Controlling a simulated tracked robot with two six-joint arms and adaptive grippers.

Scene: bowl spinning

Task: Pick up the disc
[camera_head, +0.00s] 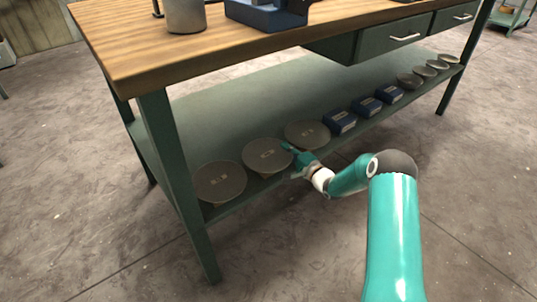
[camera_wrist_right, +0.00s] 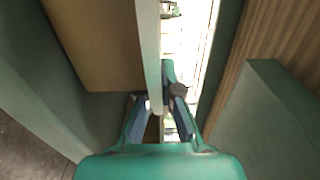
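Three large grey-brown discs lie on the lower shelf (camera_head: 205,118) of a workbench: a left disc (camera_head: 220,181), a middle disc (camera_head: 267,155) and a right disc (camera_head: 307,134). Several smaller discs (camera_head: 410,79) lie at the shelf's far right end. My right gripper (camera_head: 290,148) is at the shelf's front edge, between the middle and right discs; I cannot tell if it touches either. In the wrist view its fingers (camera_wrist_right: 160,101) stand apart, with a pale strip running between them. No disc is clearly seen held there. My left gripper is out of view.
Blue boxes (camera_head: 363,106) stand on the shelf between the large and small discs. The wooden worktop (camera_head: 150,45) and drawers (camera_head: 392,38) hang above the shelf. A green table leg (camera_head: 180,190) stands near the left disc. The floor in front is clear.

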